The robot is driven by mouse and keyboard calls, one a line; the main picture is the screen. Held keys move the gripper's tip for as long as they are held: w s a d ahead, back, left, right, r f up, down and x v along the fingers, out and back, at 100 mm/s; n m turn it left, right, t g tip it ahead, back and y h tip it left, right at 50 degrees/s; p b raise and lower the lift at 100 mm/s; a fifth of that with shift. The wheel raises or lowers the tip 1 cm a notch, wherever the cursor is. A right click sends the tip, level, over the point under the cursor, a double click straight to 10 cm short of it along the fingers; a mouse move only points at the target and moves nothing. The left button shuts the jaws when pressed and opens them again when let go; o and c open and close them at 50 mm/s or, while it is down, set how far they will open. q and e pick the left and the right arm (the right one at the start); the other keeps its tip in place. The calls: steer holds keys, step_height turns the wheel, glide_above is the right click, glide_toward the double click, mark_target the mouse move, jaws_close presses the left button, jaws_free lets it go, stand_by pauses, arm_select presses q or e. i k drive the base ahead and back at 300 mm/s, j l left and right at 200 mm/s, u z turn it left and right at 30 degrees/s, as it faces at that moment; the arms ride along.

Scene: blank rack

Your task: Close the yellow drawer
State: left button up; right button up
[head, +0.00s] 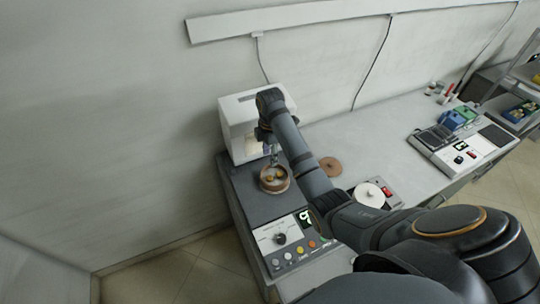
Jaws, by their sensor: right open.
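I cannot make out a yellow drawer in the head view. My right arm reaches in from the lower right and crosses the workbench. My right gripper (274,158) is small and dark. It points down beside the front of a white box-shaped machine (239,124), just above a round brown bowl (273,188) with small brown-orange items in it. I cannot tell whether it touches the bowl. The gripper is open. My left gripper is not in view.
A control panel (270,236) with a dial and several coloured buttons is at the bench's front. A brown disc (331,166) and a white round piece (369,192) lie right of my forearm. Another device (463,150) stands farther right. The bench (390,135) between is mostly clear.

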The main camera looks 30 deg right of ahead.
mark_target(288, 289)
steer(key=k, duration=1)
